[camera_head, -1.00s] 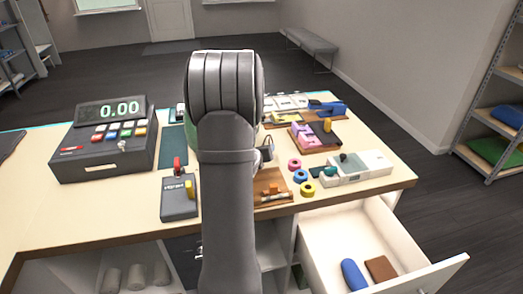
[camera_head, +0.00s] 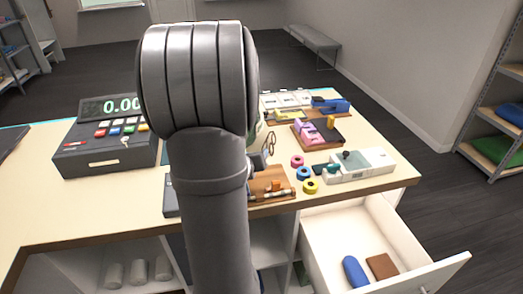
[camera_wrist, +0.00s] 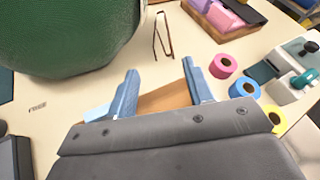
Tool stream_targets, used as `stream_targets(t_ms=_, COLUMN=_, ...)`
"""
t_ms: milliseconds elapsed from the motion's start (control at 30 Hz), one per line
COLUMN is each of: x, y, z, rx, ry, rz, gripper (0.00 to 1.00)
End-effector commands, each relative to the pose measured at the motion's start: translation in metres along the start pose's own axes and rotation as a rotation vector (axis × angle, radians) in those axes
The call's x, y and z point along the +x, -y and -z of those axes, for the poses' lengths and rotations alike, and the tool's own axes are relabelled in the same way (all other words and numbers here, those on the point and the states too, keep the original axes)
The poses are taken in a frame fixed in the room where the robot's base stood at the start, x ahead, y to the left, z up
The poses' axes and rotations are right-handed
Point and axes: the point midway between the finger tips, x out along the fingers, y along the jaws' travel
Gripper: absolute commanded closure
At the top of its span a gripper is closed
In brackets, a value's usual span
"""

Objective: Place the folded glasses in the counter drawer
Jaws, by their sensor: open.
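The folded glasses (camera_wrist: 157,36), with thin brown frames, lie on the counter near the top middle of the wrist view. They also show just right of my arm in the head view (camera_head: 269,145). My gripper (camera_wrist: 161,84) is open and empty, its two blue-grey fingers apart. The glasses are beyond the fingertips, roughly in line with the gap between them. In the head view my arm hides the gripper. The counter drawer (camera_head: 322,222) is pulled open at the front right. A blue case (camera_head: 354,272) and a brown wallet-like item (camera_head: 382,266) lie inside, with bare floor behind them.
A large green rounded object (camera_wrist: 70,35) stands close left of the glasses. Pink, blue and yellow tape rolls (camera_wrist: 243,88) lie to the right. A white and grey device (camera_head: 360,165) stands near the drawer. A cash register (camera_head: 105,145) is at the left.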

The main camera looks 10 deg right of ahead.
Motion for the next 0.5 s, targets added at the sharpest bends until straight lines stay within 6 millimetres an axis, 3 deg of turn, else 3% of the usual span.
stream_targets(t_ms=367, x=-0.001, y=0.0, z=0.0, rx=0.0, ry=0.0, rz=0.0, gripper=0.53)
stream_targets(t_ms=500, x=-0.019, y=-0.004, z=-0.006, rx=-0.002, ry=0.003, rz=-0.001, gripper=0.53)
